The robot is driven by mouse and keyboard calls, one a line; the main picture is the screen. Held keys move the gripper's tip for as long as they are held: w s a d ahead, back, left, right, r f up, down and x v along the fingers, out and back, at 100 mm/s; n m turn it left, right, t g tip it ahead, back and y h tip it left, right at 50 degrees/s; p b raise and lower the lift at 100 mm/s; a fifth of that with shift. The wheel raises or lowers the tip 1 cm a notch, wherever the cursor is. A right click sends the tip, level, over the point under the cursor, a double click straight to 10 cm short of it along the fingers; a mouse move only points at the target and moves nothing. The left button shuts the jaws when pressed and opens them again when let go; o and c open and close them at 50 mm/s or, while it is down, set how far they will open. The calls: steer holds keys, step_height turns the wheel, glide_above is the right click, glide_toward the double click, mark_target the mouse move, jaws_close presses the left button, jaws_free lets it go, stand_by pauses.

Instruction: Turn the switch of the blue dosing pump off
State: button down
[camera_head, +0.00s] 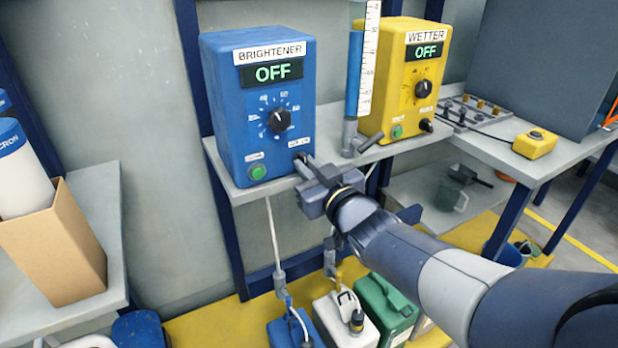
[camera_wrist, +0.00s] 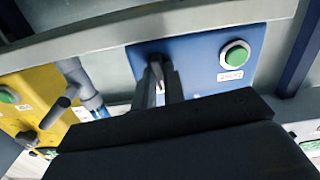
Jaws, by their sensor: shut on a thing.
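The blue dosing pump (camera_head: 226,125) stands on a grey shelf, labelled BRIGHTENER. Its display (camera_head: 272,73) reads OFF in green. A black dial (camera_head: 279,119) and a green button (camera_head: 258,172) are on its front. My gripper (camera_head: 303,168) is at the pump's lower right front corner, where the switch sits. In the wrist view the gripper (camera_wrist: 160,85) is shut on the switch (camera_wrist: 156,72) against the blue front, with the green button (camera_wrist: 236,55) to the right. The fingers mostly hide the switch, so its exact angle cannot be told.
A yellow WETTER pump (camera_head: 408,75), also showing OFF, stands to the right. The shelf edge (camera_head: 238,195) runs just below. Canisters (camera_head: 388,310) stand underneath.

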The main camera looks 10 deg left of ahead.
steer(key=n+b, duration=0.3)
steer(key=n, duration=0.2)
steer(key=shift+n, duration=0.3)
stand_by(0.4)
steer(key=c, duration=1.5)
jaws_free()
steer(key=p+v, duration=0.3)
steer(key=v, duration=0.7)
steer(key=shift+s+d, duration=0.25)
steer(key=shift+s, duration=0.05)
